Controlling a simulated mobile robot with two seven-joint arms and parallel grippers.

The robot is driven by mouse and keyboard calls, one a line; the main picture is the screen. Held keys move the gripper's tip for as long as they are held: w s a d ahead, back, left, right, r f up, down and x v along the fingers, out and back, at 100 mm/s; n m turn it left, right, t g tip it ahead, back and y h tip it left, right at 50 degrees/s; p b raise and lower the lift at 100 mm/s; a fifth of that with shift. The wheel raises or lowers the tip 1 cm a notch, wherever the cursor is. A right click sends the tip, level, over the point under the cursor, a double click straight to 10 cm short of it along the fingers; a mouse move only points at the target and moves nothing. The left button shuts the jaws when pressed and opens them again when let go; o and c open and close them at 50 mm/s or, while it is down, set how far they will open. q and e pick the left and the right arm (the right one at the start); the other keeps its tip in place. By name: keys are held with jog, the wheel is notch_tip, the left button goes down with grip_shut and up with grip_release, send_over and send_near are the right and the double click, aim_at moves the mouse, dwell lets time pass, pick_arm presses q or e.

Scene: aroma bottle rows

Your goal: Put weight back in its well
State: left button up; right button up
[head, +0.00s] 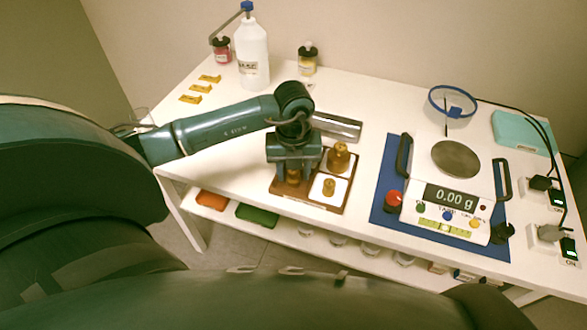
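The weight block (277,189) is a brown wooden tray near the front edge of the table, with pale well areas. A large brass weight (338,158) stands at its back right and a smaller one (329,187) at its front right. My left gripper (293,180) points down over the block's left part. Another brass weight (293,176) shows between its fingers; I cannot tell whether they grip it or whether it sits in its well. My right gripper is not in view.
A scale (450,200) reading 0.00 g, its round pan (456,159) empty, stands on a blue mat (385,180) to the right. A white bottle (253,55) and small jars stand at the back left.

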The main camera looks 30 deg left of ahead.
pick_arm(q)
jog(key=shift+o, duration=0.9)
